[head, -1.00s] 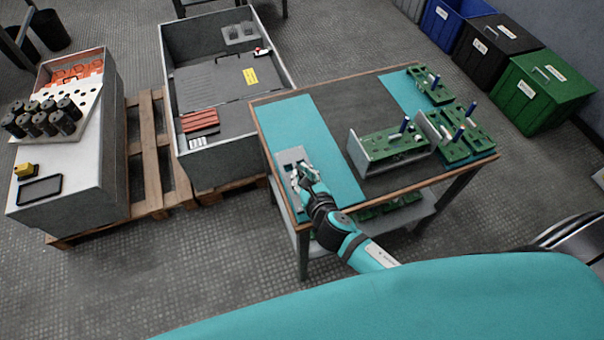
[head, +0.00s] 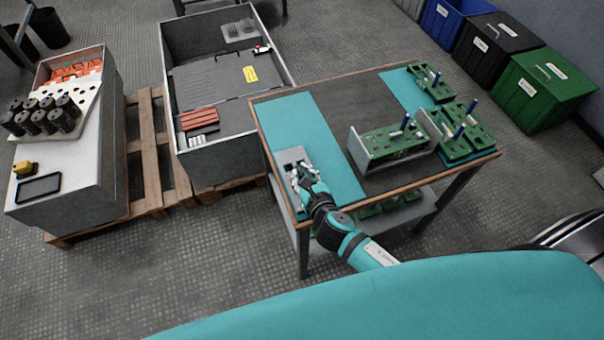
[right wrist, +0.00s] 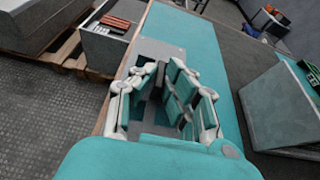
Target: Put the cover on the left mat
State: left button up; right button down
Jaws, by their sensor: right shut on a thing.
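The cover is a flat grey plate (head: 291,155) at the near left end of the left teal mat (head: 312,122). It also shows in the right wrist view (right wrist: 162,47), beyond and between my fingers. My right gripper (head: 302,174) is over the cover and shut on it; in the right wrist view the gripper (right wrist: 165,95) hides the part it grips. I cannot tell whether the cover rests on the mat or is slightly above it. My left gripper is not in view.
Green boards in grey brackets (head: 392,143) stand right of the left mat, with more boards (head: 455,133) on the right mat (head: 399,91). An open grey cabinet (head: 215,105) lies behind the table on a pallet (head: 150,150). The left mat's far part is clear.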

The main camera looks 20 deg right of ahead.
jog(key=shift+f, duration=0.1)
dwell(0.3)
jog(key=c, duration=1.3)
grip_release()
jog(key=shift+s, duration=0.15)
jog(key=v, duration=1.1)
jog(key=shift+s, duration=0.4)
